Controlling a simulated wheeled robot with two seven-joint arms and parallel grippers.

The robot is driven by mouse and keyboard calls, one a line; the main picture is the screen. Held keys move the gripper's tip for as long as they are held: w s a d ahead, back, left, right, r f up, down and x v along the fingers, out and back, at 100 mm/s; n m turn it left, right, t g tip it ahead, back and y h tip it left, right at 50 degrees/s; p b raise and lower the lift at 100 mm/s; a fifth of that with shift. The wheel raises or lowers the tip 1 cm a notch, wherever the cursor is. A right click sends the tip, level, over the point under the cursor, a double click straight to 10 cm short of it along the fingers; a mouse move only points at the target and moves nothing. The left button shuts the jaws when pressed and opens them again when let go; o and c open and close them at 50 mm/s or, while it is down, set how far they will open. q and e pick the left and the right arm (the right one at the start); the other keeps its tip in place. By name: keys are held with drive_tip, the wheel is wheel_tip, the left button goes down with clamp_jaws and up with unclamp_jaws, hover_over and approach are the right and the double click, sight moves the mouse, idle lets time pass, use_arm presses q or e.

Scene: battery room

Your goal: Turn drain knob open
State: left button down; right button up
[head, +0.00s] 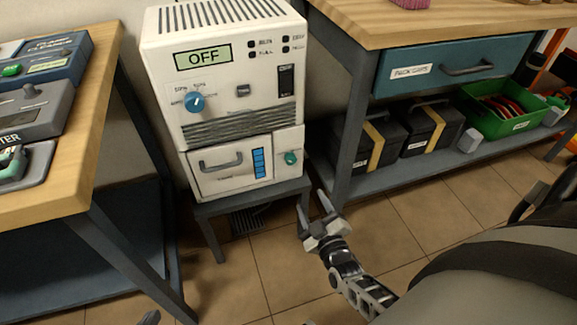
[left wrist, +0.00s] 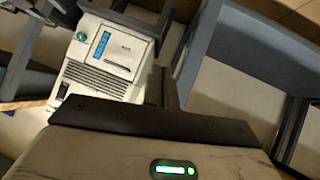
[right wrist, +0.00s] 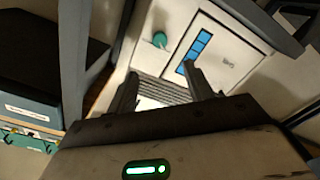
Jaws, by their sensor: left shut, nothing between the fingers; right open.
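The drain knob (head: 291,157) is a small green-teal knob on the lower right of the white machine (head: 240,130), beside a blue level strip. It also shows in the left wrist view (left wrist: 81,36) and in the right wrist view (right wrist: 160,39). My right gripper (head: 312,202) is open and empty, below and slightly right of the knob in the head view and apart from it. In the right wrist view its fingers (right wrist: 163,85) point toward the machine front. My left gripper (head: 150,317) barely shows at the bottom edge; in its wrist view the fingers (left wrist: 162,86) are together and empty.
The machine stands on a low dark stand (head: 250,198). A workbench (head: 60,180) stands at left. Another bench (head: 400,190) at right has a drawer, black cases and a green bin (head: 500,115). Tiled floor in front is free.

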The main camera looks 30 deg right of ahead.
sight(292, 162)
drive_tip(key=b+x, duration=0.4)
drive_tip(key=x, duration=1)
drive_tip(key=shift+b, duration=0.3)
drive_tip(key=shift+w+r, duration=0.15)
drive_tip(key=shift+w, duration=0.2)
use_arm(q)
drive_tip(key=r, duration=0.1)
drive_tip(key=d+r+t+h, duration=0.1)
drive_tip(key=r+t, duration=0.1)
drive_tip(key=shift+w+d+r+h, duration=0.2)
drive_tip(key=shift+d+r+h, duration=0.05)
drive_tip(key=shift+d+h, duration=0.05)
drive_tip(key=shift+f, duration=0.1)
use_arm(e)
drive_tip(key=c, duration=1)
